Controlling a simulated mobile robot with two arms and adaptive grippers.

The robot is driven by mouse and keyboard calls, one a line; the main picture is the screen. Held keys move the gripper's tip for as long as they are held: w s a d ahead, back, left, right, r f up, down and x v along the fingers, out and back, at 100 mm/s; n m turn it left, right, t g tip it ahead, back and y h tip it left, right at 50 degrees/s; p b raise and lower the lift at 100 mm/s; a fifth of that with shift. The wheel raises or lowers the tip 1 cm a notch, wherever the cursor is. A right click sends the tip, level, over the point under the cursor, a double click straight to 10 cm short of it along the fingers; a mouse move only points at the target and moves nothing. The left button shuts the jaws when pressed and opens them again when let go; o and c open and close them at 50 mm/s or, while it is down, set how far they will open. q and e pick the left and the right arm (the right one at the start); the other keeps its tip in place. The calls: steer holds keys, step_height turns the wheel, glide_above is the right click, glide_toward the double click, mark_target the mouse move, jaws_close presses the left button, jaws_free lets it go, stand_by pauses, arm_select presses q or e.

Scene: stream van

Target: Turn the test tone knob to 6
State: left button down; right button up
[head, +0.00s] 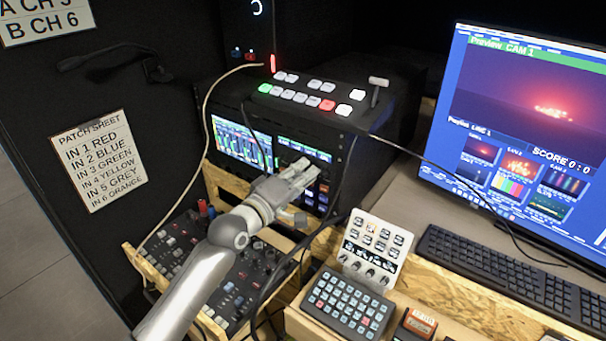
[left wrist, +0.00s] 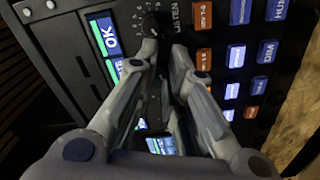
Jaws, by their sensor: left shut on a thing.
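My left gripper (head: 297,172) reaches in from the lower left to the front panel of the black rack unit, right beside its small screens. In the left wrist view, the gripper (left wrist: 164,52) has its fingertips at a small black knob (left wrist: 151,25) with a ring of pale dial marks, and is shut on it. The word LISTEN is printed to the right of this knob; no test tone label is readable. The dial numbers and the pointer are too small to read. In the head view the gripper hides the knob. My right gripper is not in view.
Lit orange and blue buttons (left wrist: 236,56) lie close to the right of the fingers. A switcher (head: 310,92) with a lever tops the rack. Cables, a white button box (head: 373,248), a black keypad (head: 348,301) and a keyboard (head: 510,270) crowd the lower right.

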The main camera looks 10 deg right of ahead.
arm_select(q)
steer(key=c, duration=1.7)
jaws_free()
steer(key=v, duration=1.2)
